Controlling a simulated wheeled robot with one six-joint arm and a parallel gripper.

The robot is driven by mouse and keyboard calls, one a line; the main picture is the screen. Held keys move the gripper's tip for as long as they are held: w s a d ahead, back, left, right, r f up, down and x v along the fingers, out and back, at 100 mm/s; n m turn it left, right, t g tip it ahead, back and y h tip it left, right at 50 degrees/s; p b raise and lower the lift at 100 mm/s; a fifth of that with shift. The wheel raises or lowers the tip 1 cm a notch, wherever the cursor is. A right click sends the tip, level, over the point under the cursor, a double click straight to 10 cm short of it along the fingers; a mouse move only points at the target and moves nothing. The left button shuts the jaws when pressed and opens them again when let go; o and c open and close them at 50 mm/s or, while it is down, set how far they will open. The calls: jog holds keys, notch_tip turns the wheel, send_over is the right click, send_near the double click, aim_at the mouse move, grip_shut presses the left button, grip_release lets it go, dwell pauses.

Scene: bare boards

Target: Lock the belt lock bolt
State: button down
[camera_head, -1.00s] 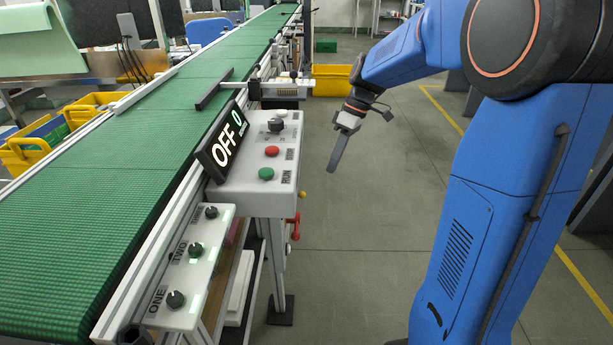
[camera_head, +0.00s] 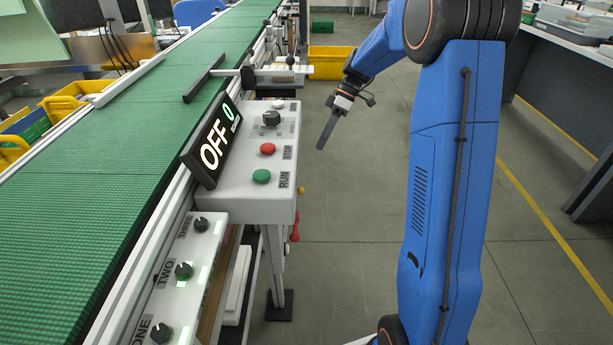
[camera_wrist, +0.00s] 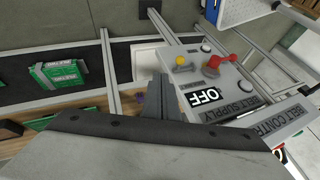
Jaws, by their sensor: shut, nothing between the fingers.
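No label naming the belt lock bolt is legible. A bracket (camera_head: 283,75) with a rod and a dark round knob (camera_head: 290,61) stands at the belt's right edge in the head view. Below the control box, a small yellow knob (camera_head: 301,190) and a red handle (camera_head: 295,226) show. In the wrist view, a yellow knob (camera_wrist: 183,63) and a red handle (camera_wrist: 214,65) sit on a grey panel marked BELT SUPPLY, OFF (camera_wrist: 215,97). My gripper (camera_head: 322,146) is shut and empty, pointing down in the open air right of the control box. It also shows in the wrist view (camera_wrist: 170,90).
The green conveyor belt (camera_head: 120,135) runs along the left. The control box (camera_head: 250,190) has an OFF display (camera_head: 212,142), green and red buttons and a black knob. A lower panel (camera_head: 180,275) has several knobs. A yellow bin (camera_head: 332,63) lies behind. The floor right is clear.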

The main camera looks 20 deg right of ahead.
jog(key=shift+f, duration=0.1)
jog(key=s+a+f, duration=0.5)
jog(key=a+f, duration=0.2)
jog(key=f, duration=0.2)
jog(key=shift+s, duration=0.25)
dwell(0.3)
jog(key=shift+s+a, duration=0.25)
jog(key=shift+s, duration=0.5)
jog(key=shift+s+a, duration=0.25)
jog(key=shift+s, duration=0.45)
jog(key=shift+s+a, duration=0.25)
jog(key=shift+s, duration=0.5)
